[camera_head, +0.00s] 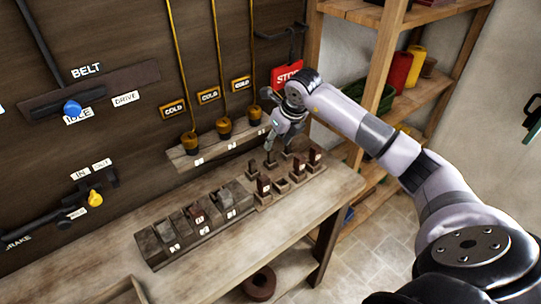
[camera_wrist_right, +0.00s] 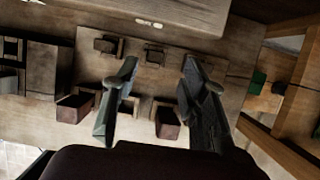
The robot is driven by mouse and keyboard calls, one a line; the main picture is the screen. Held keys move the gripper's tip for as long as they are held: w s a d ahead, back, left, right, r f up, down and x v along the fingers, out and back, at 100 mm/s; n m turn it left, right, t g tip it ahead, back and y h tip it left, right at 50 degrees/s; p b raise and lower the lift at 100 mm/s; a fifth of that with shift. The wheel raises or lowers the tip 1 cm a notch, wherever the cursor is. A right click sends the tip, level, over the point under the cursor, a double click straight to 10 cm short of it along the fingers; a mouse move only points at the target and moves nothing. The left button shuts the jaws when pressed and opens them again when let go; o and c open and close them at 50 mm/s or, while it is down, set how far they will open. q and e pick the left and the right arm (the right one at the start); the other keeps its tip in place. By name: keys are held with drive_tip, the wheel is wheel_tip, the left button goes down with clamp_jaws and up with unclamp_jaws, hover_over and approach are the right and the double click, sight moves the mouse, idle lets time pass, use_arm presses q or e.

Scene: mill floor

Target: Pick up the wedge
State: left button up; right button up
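Several small dark upright pieces, apparently wedges, stand in wooden sockets at the right end of the bench; a reddish-brown one (camera_head: 264,186) stands in front, with others (camera_head: 314,157) to its right. I cannot tell which one the task means. My right gripper (camera_head: 270,152) is above the back of this group, pointing down. In the right wrist view its two fingers (camera_wrist_right: 158,68) are spread with nothing between them. A dark piece (camera_wrist_right: 155,54) shows just beyond the gap, and a reddish block (camera_wrist_right: 167,122) shows nearer, between the fingers' lower parts. My left gripper is not in view.
A long rack of grey and brown blocks (camera_head: 170,233) lies left of the sockets on the wooden bench (camera_head: 225,262). A ledge with several brass-tipped rods marked COLD (camera_head: 224,127) is behind. A red STOP sign (camera_head: 287,74) and wooden shelves (camera_head: 385,45) are close to my right arm.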

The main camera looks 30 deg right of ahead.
sight(271, 151)
drive_tip(key=shift+w+f, duration=0.1)
drive_tip(key=shift+f, duration=0.3)
drive_tip(key=p+x, duration=0.1)
drive_tip(key=x, duration=0.1)
drive_tip(key=p+x, duration=0.1)
drive_tip(key=x, duration=0.1)
drive_tip(key=shift+a+f, duration=0.25)
drive_tip(key=shift+f, duration=0.2)
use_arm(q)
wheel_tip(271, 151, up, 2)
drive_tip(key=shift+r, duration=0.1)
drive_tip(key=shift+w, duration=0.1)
use_arm(e)
drive_tip(key=shift+c, duration=0.5)
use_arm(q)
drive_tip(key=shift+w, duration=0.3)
use_arm(e)
drive_tip(key=c, duration=0.8)
drive_tip(key=shift+o, duration=0.2)
